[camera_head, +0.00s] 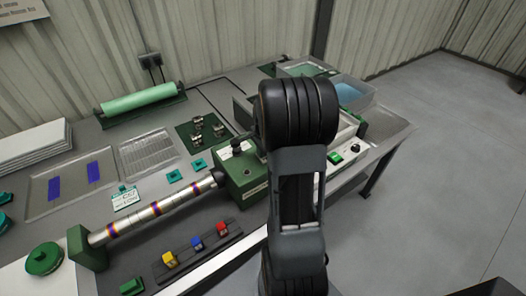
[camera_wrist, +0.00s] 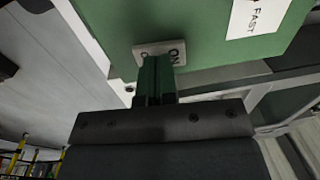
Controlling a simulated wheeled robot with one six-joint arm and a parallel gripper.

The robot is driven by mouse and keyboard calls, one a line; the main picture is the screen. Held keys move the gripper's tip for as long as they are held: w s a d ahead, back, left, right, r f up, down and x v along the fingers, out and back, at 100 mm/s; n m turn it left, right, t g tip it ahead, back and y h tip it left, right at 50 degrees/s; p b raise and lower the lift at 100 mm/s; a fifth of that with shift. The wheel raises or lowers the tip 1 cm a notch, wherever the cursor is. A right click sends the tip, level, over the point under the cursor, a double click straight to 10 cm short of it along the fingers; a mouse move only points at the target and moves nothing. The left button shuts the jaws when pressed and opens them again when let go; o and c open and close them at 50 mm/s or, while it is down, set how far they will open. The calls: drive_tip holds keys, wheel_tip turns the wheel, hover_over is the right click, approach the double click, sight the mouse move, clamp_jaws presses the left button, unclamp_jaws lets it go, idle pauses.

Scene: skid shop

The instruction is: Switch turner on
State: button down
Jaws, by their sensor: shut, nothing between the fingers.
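The turner's green housing (camera_head: 240,172) stands mid-bench in the head view, with a banded metal rod (camera_head: 155,210) running left from it to a green end support (camera_head: 88,248). In the wrist view, a green housing (camera_wrist: 190,25) fills the top, with a white FAST label (camera_wrist: 257,16). A small pale switch plate (camera_wrist: 143,50) on it reads ON at its right side; its left lettering is mostly hidden. My gripper (camera_wrist: 157,62) is shut and empty, its green fingertips right in front of the plate, covering the switch itself. I cannot tell whether they touch. My arm hides the gripper in the head view.
A white box with a green rocker (camera_head: 335,157) and black knob (camera_head: 355,148) stands right of my arm. A rack with coloured blocks (camera_head: 197,244) lies near the front edge. A tray (camera_head: 70,180), a green roll (camera_head: 140,103) and clear bins (camera_head: 350,92) stand around. Open floor is at right.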

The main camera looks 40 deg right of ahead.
wheel_tip(320, 180, up, 14)
drive_tip(key=s+p, duration=0.2)
drive_tip(key=shift+f, duration=0.15)
drive_tip(key=shift+w+f, duration=0.1)
idle(0.4)
drive_tip(key=shift+w+d+t+b, duration=0.15)
drive_tip(key=shift+w+t+b, duration=0.3)
drive_tip(key=shift+b, duration=0.75)
drive_tip(key=shift+w, duration=0.1)
drive_tip(key=f, duration=0.4)
drive_tip(key=w+f, duration=0.1)
drive_tip(key=f, duration=0.4)
drive_tip(key=w+f, duration=0.1)
drive_tip(key=f, duration=0.3)
drive_tip(key=shift+f+p, duration=0.3)
drive_tip(key=shift+f, duration=0.1)
